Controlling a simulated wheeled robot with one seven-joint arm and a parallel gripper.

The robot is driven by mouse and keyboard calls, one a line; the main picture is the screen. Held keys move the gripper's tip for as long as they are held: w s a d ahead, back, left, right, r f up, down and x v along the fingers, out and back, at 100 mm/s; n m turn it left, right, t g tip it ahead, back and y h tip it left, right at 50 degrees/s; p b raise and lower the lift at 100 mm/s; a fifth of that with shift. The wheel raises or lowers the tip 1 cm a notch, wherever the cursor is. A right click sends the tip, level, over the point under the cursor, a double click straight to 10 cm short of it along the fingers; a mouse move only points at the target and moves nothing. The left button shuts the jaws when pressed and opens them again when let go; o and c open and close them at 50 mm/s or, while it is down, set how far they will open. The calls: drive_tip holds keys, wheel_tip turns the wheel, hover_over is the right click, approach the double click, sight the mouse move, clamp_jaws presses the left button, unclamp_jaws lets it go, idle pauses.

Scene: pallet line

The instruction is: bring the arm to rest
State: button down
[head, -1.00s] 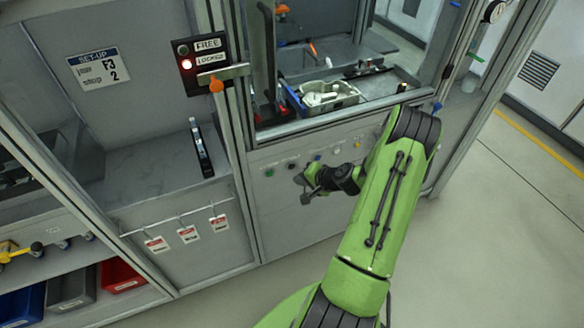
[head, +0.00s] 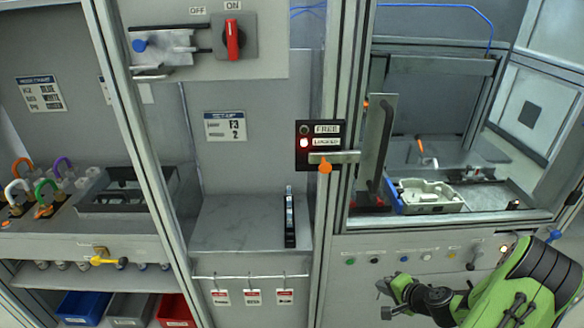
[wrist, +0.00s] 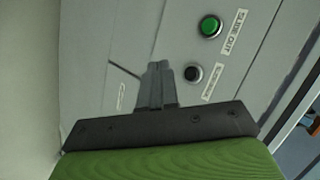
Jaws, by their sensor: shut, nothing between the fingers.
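My green arm reaches in from the lower right of the head view. My gripper (head: 384,300) is in front of the lower panel of the right-hand cell, below its row of buttons. In the wrist view my gripper (wrist: 157,70) has its dark fingers together, with nothing held. A green button (wrist: 210,26) and a black button (wrist: 193,74) show on the grey panel beyond the fingertips. Whether the fingers touch the panel cannot be told.
A lock plate (head: 320,146) with a lit red lamp and a handle bar is on the cell's post. A grey tray (head: 432,203) sits inside the cell. Red-and-white tags (head: 253,297) hang below a shelf. A rotary switch (head: 233,40) is upper left.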

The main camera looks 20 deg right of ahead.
drive_tip(key=a+r+n+g+p, duration=0.35)
drive_tip(key=a+r+n, duration=0.65)
drive_tip(key=a+r, duration=0.9)
drive_tip(key=s+a+r+n+p, duration=0.1)
drive_tip(key=s+a+r+n, duration=0.1)
drive_tip(key=s+r, duration=0.5)
drive_tip(key=s+a+r+n+h+p, duration=0.1)
drive_tip(key=s+a+r+n, duration=0.1)
drive_tip(key=s+a+r, duration=0.2)
drive_tip(key=s+r, duration=0.3)
drive_tip(key=s, duration=0.4)
drive_tip(key=shift+a+r+g, duration=0.15)
drive_tip(key=shift+a+g, duration=0.2)
drive_tip(key=shift+a, duration=0.05)
